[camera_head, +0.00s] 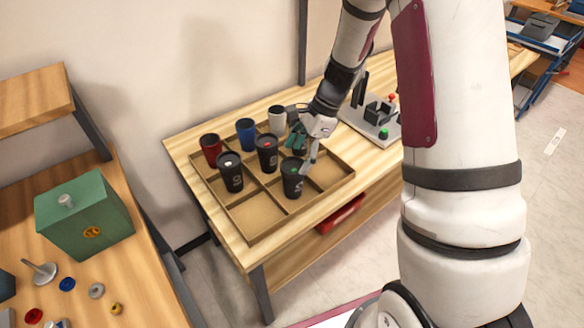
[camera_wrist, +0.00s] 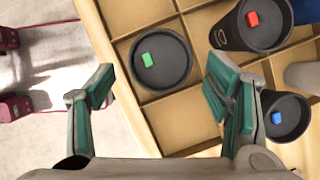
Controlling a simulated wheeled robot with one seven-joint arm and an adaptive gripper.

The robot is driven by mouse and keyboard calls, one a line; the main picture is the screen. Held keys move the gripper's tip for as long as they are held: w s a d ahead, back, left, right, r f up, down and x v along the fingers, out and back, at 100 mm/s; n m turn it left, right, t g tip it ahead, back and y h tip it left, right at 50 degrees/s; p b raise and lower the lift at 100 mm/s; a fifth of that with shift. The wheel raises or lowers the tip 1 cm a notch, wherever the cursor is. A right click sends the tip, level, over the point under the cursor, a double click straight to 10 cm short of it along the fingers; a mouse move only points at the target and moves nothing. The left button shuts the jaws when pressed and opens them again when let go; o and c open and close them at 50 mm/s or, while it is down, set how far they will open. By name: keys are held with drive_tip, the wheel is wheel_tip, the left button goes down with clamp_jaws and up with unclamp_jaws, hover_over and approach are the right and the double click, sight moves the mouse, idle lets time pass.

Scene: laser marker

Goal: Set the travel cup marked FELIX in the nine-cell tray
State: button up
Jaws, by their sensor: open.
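The nine-cell wooden tray (camera_head: 256,213) lies on a wooden table and holds several cups. A black cup with a green tab on its lid (camera_head: 292,178) stands upright in the middle cell of the near row. In the wrist view this cup (camera_wrist: 160,65) lies between and just beyond the fingers. My gripper (camera_head: 308,150) is open and empty above the tray; its green-padded fingers (camera_wrist: 161,88) touch nothing visible. Black cups with white (camera_head: 230,172), red (camera_head: 267,154) and blue (camera_wrist: 286,118) tabs stand nearby. Their marks are too small to read, so I cannot tell which says FELIX.
Red (camera_head: 211,148), blue (camera_head: 246,134) and white (camera_head: 277,118) cups stand along the tray's back. A grey fixture with coloured buttons (camera_head: 378,118) is right of the tray. A second table with a green box (camera_head: 85,215) stands left. The tray's near-left cell is empty.

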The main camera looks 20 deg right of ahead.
drive_tip(key=v, duration=0.4)
drive_tip(key=shift+a, duration=0.1)
drive_tip(key=s+a+r+n+t+h, duration=0.1)
drive_tip(key=s+a+r+n, duration=0.1)
drive_tip(key=s+r+n, duration=0.5)
drive_tip(key=s+a+r+n+t+h, duration=0.1)
drive_tip(key=s+a+r+n, duration=0.2)
drive_tip(key=r, duration=0.6)
drive_tip(key=s+d+r+n+t+h, duration=0.1)
drive_tip(key=s+r+n, duration=0.1)
drive_tip(key=s+n, duration=0.2)
drive_tip(key=s+d+r+n+t+h, duration=0.1)
drive_tip(key=s+n, duration=0.3)
drive_tip(key=s, duration=0.7)
drive_tip(key=shift+r+n+h, duration=0.4)
drive_tip(key=shift+r, duration=0.4)
